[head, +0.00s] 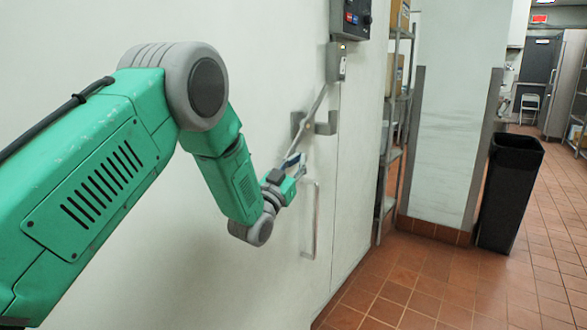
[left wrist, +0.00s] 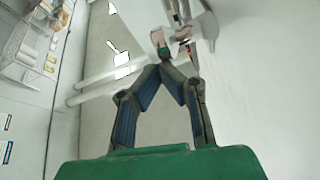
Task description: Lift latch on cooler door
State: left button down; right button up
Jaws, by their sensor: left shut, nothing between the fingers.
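The white cooler door (head: 240,270) fills the left and middle of the head view. On it is a metal latch (head: 315,108), a slanted lever with a bracket behind it, below a small grey box. A vertical pull handle (head: 315,220) is mounted lower down. My left gripper (head: 291,163) is at the lower end of the latch lever, shut and empty. In the left wrist view its fingers (left wrist: 163,62) meet at the tips, close to a pale metal part; I cannot tell if they touch it. My right gripper is in neither view.
A control box (head: 352,18) is mounted above the latch. A metal shelf rack (head: 392,130) stands just right of the door. A black bin (head: 510,190) stands further right. The tiled floor (head: 450,290) in front is clear.

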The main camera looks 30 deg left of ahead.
pick_arm(q)
jog(key=shift+w+a+f+b, duration=0.2)
jog(key=shift+w+a+f, duration=0.1)
jog(key=shift+f, duration=0.2)
jog(key=shift+w+a+f+b, duration=0.15)
jog(key=shift+w+f, duration=0.1)
jog(key=shift+f, duration=0.25)
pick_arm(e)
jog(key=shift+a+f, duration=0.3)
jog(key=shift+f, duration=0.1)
pick_arm(q)
jog(key=shift+d+f, duration=0.1)
jog(key=shift+d, duration=0.1)
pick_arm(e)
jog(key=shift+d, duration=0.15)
pick_arm(q)
jog(key=shift+f, duration=0.15)
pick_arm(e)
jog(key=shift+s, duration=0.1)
